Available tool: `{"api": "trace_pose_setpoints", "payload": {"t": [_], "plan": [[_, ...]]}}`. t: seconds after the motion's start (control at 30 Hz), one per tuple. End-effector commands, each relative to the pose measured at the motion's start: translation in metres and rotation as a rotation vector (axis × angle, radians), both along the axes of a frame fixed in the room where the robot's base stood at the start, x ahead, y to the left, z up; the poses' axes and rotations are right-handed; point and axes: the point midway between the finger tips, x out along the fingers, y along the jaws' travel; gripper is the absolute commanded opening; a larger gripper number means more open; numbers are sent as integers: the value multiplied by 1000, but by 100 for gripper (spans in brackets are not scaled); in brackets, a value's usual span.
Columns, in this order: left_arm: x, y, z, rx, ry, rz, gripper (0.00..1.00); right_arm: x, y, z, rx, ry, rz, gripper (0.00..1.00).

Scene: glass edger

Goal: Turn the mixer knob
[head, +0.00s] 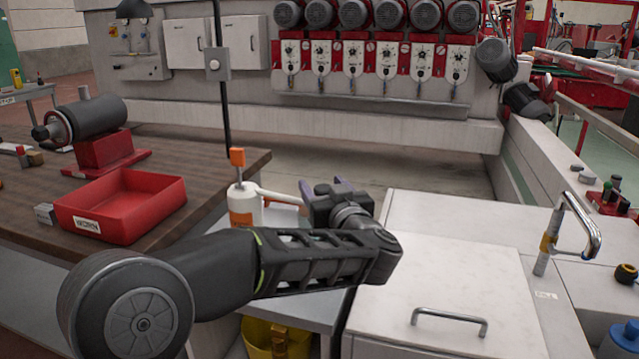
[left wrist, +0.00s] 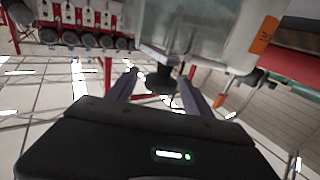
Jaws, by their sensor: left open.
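A white canister with an orange band (head: 245,207) stands by the table's right edge, with an orange knob-like piece (head: 237,157) on top and a white arm (head: 280,198) reaching right. No label shows whether this is the mixer knob. My left gripper (head: 324,186) is open, right of the canister near the white arm's end; the arm link partly hides what lies below. In the left wrist view my gripper's fingers (left wrist: 157,78) are apart with nothing clearly held. The orange piece (left wrist: 222,100) appears right of them, tilted, apart from the fingers. My right gripper is out of view.
A red bin (head: 125,205) and a dark motor (head: 90,118) sit on the wooden table. A white cabinet lid (head: 450,265) with a metal handle lies right of my arm. Behind, the grey edger carries several motors and dials (head: 387,58).

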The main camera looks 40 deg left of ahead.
Motion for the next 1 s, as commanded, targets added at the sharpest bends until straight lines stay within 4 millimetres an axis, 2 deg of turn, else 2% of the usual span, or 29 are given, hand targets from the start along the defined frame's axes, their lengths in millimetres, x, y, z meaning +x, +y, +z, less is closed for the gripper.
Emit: {"api": "trace_pose_setpoints", "payload": {"t": [0.2, 0.5, 1.0], "plan": [[15, 20, 0, 0, 0, 1, 59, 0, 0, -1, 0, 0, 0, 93], [16, 22, 0, 0, 0, -1, 59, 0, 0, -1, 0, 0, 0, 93], [16, 22, 0, -1, -1, -1, 19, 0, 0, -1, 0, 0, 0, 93]]}}
